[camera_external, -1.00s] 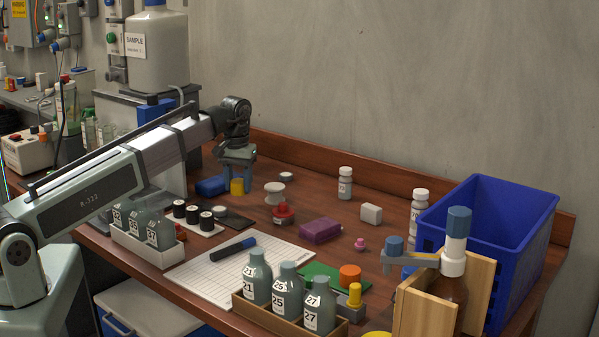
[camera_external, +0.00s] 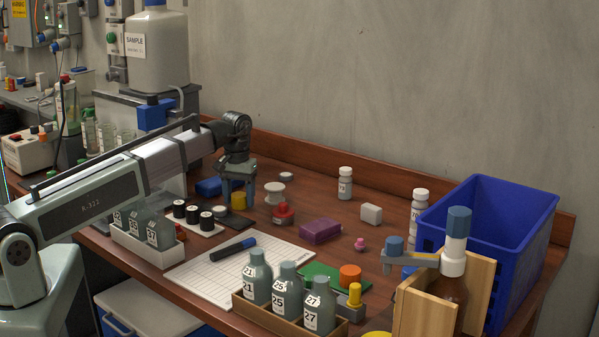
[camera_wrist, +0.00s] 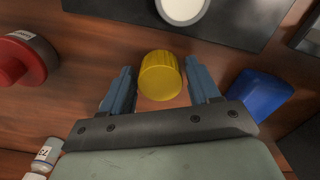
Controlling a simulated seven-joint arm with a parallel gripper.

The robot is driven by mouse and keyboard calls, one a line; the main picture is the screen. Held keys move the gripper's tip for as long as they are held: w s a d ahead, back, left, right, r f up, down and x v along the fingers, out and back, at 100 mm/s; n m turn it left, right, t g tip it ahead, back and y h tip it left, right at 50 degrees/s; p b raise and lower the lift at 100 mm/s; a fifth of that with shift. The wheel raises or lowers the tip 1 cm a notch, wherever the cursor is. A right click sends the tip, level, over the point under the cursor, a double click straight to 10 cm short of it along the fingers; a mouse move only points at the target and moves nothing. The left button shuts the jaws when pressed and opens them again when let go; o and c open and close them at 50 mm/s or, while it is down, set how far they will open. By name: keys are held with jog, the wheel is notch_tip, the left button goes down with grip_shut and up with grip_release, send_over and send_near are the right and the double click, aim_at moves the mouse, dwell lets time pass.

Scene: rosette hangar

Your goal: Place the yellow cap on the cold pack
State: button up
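The yellow cap (camera_external: 238,200) is between the two fingers of my gripper (camera_external: 238,198). In the wrist view the ribbed cap (camera_wrist: 160,76) fills most of the space between the fingertips (camera_wrist: 161,82), with narrow dark strips at its sides. The fingers look closed to about the cap's width. I cannot tell whether the cap touches the table. A blue block (camera_external: 209,187), which looks like the cold pack, lies just left of my gripper. In the wrist view the blue block (camera_wrist: 260,95) is right of the fingers, apart from the cap, with nothing on it.
A black mat (camera_external: 238,222) is close in front of the cap. A red-handled object (camera_external: 283,214) and a white spool (camera_external: 274,192) stand to the right. A purple block (camera_external: 320,231) lies farther right.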

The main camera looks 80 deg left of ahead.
aim_at(240, 195)
jog(key=shift+o, duration=1)
jog(key=shift+r, duration=0.15)
notch_tip(240, 195, up, 12)
jog(key=shift+f, duration=0.25)
jog(key=shift+o, duration=0.3)
jog(key=shift+r, duration=0.3)
jog(key=shift+w+d, duration=0.1)
